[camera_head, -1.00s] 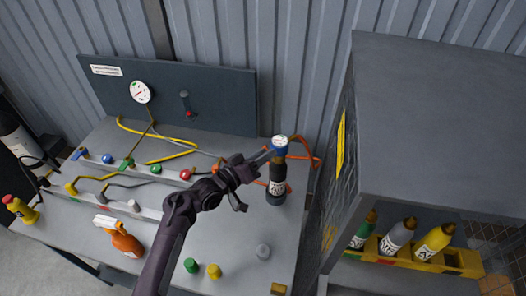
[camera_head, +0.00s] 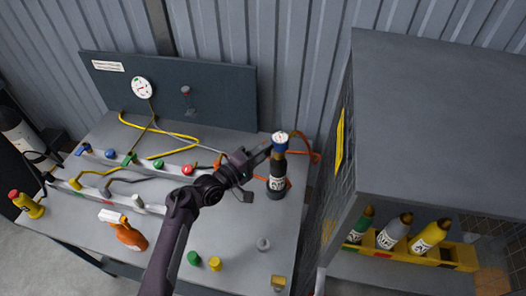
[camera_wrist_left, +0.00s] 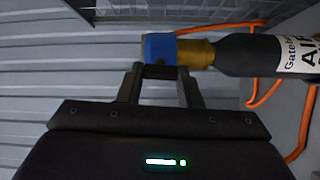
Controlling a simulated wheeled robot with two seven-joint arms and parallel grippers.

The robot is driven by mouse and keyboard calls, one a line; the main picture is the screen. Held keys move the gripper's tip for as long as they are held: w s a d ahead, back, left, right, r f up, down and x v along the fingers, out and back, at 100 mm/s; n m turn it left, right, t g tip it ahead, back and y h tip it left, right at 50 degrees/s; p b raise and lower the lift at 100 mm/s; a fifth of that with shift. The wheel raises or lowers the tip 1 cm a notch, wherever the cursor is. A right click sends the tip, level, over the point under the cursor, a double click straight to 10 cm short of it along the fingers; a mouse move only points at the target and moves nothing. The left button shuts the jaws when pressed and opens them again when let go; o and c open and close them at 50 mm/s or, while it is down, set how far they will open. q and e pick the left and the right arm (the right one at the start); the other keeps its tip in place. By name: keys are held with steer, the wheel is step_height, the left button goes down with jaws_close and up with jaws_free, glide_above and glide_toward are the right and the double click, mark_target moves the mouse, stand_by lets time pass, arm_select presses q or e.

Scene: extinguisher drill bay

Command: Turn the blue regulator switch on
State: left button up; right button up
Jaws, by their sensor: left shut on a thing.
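The blue regulator (camera_head: 280,139) sits on the neck of a dark bottle (camera_head: 276,186) standing upright at the bench's right rear. My left gripper (camera_head: 267,150) reaches it from the left and is shut at its side. In the left wrist view the blue regulator (camera_wrist_left: 160,48) is just beyond the fingertips (camera_wrist_left: 160,71). A small dark part between them looks like its switch, largely hidden by the fingers. The switch's setting cannot be read. My right gripper is not in view.
Colored valves and hoses cover the bench's left half. A grey cabinet (camera_head: 430,130) is close on the right.

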arm_select(q)
steer(key=shift+n, duration=0.6)
steer(key=o, duration=1)
steer(key=b+v, duration=0.2)
steer(key=v, duration=0.6)
steer(key=shift+a, duration=0.1)
